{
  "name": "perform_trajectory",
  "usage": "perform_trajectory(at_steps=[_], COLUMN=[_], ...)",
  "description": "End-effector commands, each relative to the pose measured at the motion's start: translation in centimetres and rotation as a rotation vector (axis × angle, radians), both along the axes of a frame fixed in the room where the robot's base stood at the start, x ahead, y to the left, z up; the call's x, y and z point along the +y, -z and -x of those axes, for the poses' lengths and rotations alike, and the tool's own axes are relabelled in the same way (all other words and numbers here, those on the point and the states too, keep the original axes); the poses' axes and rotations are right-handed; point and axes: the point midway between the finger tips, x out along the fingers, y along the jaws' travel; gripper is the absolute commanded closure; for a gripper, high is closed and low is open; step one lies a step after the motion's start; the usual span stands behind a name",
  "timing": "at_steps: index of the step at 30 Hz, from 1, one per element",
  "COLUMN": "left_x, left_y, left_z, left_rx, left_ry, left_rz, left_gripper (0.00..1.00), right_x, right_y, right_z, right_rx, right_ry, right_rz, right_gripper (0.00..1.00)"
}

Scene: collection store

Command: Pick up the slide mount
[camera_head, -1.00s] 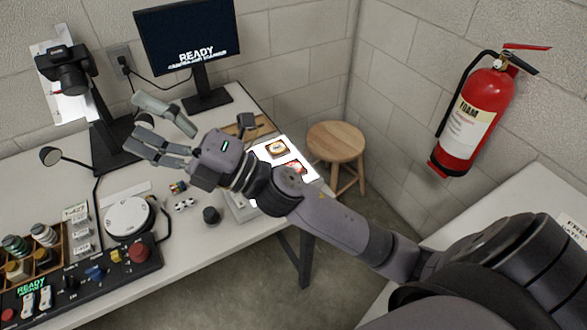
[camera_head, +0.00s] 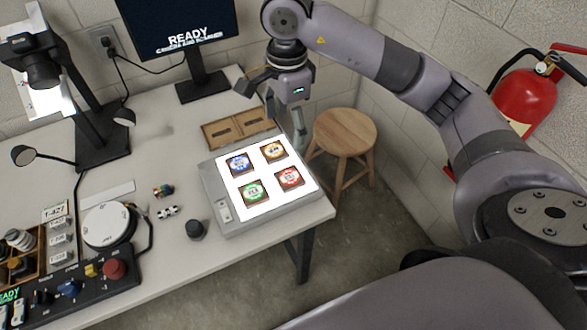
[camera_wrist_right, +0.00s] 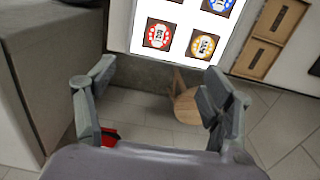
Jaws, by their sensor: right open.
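Several square slide mounts with dark brown frames lie on a lit white light panel (camera_head: 268,206). They are a blue one (camera_head: 239,164), a yellow one (camera_head: 273,151), a green one (camera_head: 253,192) and a red one (camera_head: 288,178). In the right wrist view the red mount (camera_wrist_right: 158,34) and yellow mount (camera_wrist_right: 202,45) show whole, the other two are cut off at the top edge. My right gripper (camera_head: 284,118) points down beyond the panel's far right corner, above and apart from the mounts. Its fingers (camera_wrist_right: 158,76) are spread and empty. My left gripper is out of view.
A wooden slotted tray (camera_head: 213,143) lies behind the panel. A black knob (camera_head: 195,229) stands at its left. A monitor (camera_head: 178,25) stands at the back, a round stool (camera_head: 345,133) beyond the table's right edge. A control box (camera_head: 75,282) is at front left.

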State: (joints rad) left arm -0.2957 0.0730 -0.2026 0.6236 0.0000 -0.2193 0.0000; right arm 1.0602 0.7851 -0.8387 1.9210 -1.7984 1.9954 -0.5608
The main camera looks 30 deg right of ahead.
Motion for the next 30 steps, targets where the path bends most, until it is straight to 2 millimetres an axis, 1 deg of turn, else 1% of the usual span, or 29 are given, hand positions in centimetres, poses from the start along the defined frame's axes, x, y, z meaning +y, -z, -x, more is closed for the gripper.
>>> perform_trajectory(at_steps=[2,5,10,18,21,26,30], left_x=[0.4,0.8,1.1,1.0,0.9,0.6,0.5], left_y=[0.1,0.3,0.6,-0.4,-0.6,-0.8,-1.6], left_z=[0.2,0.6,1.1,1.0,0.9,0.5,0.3], left_rx=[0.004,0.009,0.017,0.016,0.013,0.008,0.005], left_ry=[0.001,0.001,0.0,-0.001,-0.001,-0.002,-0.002], left_rz=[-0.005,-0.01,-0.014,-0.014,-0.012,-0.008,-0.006], left_gripper=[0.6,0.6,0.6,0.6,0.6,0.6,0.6], right_x=[-0.4,-0.4,-0.4,-0.4,-0.4,-0.4,-0.3], right_y=[0.5,1.9,5.0,10.1,11.3,12.2,13.9], right_z=[0.0,0.1,0.2,0.1,0.1,0.1,0.2], right_rx=[0.003,0.006,0.007,0.006,0.004,0.003,0.008], right_ry=[0.002,0.002,0.003,0.003,0.002,0.003,0.003], right_rz=[0.019,0.021,0.017,0.017,0.017,0.018,0.016], right_gripper=[0.25,0.25,0.25,0.25,0.25,0.25,0.25])
